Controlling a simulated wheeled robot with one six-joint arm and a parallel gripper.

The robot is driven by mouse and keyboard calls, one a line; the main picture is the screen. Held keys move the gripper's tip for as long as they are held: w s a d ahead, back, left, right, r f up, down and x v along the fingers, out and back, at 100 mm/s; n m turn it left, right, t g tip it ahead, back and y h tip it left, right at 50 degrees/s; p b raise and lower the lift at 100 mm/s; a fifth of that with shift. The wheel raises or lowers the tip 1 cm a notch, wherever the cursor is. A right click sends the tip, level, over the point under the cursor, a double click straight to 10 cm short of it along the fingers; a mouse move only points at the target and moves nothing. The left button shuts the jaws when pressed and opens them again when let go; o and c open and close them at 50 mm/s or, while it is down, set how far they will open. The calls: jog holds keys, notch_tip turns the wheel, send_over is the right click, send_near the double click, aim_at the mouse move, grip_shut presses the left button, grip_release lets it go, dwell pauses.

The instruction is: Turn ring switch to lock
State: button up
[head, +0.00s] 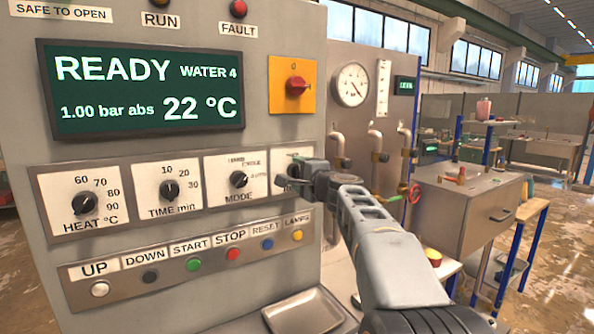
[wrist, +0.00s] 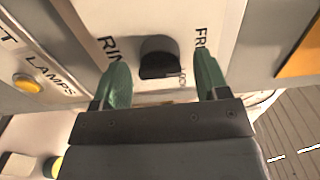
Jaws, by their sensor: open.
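The ring switch (wrist: 158,57) is a black knob on a white plate, at the upper middle of the wrist view. Parts of the labels "RING" and "FREE" show beside it, and a third, partly hidden label sits by the knob. My gripper (wrist: 161,80) is open, with one green finger on each side of the knob's near end. I cannot tell whether either finger touches it. In the head view my gripper (head: 283,182) is at the right end of the control row and hides the knob; only part of its plate (head: 300,154) shows.
The MODE knob (head: 239,180) is just left of my gripper. Below is a button row with the yellow LAMPS button (head: 297,235). A red switch on a yellow plate (head: 296,85) is above. A metal tray (head: 303,311) juts out below. A gauge panel (head: 352,85) stands behind, right.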

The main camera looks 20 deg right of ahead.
jog(key=shift+w, duration=0.5)
jog(key=shift+a, duration=0.1)
jog(key=shift+c, duration=0.3)
